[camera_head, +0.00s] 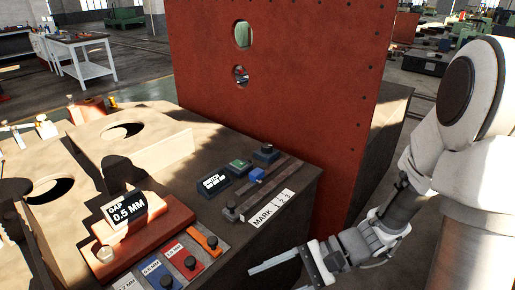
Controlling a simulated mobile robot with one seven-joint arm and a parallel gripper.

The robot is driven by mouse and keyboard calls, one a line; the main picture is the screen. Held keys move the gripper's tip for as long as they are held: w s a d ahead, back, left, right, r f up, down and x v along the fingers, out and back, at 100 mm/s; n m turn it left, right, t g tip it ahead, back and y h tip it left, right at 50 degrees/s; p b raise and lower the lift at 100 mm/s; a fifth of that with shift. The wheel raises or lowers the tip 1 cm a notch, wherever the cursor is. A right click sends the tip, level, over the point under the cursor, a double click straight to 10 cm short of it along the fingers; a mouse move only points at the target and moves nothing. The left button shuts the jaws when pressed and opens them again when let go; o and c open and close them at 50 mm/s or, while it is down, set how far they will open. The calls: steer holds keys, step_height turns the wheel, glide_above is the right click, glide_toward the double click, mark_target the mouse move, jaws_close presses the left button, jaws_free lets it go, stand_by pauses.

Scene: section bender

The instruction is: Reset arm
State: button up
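My white and grey arm (464,160) comes in from the right side of the head view, bent down and to the left. My gripper (268,278) is at the bottom, low in front of the machine bench's near right corner. Its fingers point left and are spread apart. I see nothing between them. The lower finger is partly cut off by the picture's bottom edge.
A tall red panel (290,80) with two round holes stands behind the bench. The bench top holds a "GAP 0.5 MM" display (128,208), coloured gauge tags (188,262), a green button (239,166), a blue slider block (257,175) and a "MARK" scale (264,216).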

steer(key=s+d+r+n+t+h, duration=0.2)
steer(key=d+r+n+t+h, duration=0.5)
steer(key=d+r+n+h, duration=0.5)
step_height(320, 180, up, 18)
steer(key=m+p, duration=0.1)
steer(key=p, duration=1.3)
steer(key=shift+s+m+t+h+p, duration=0.15)
steer(key=shift+m+t+h+p, duration=0.2)
steer(key=shift+m+t+h, duration=0.05)
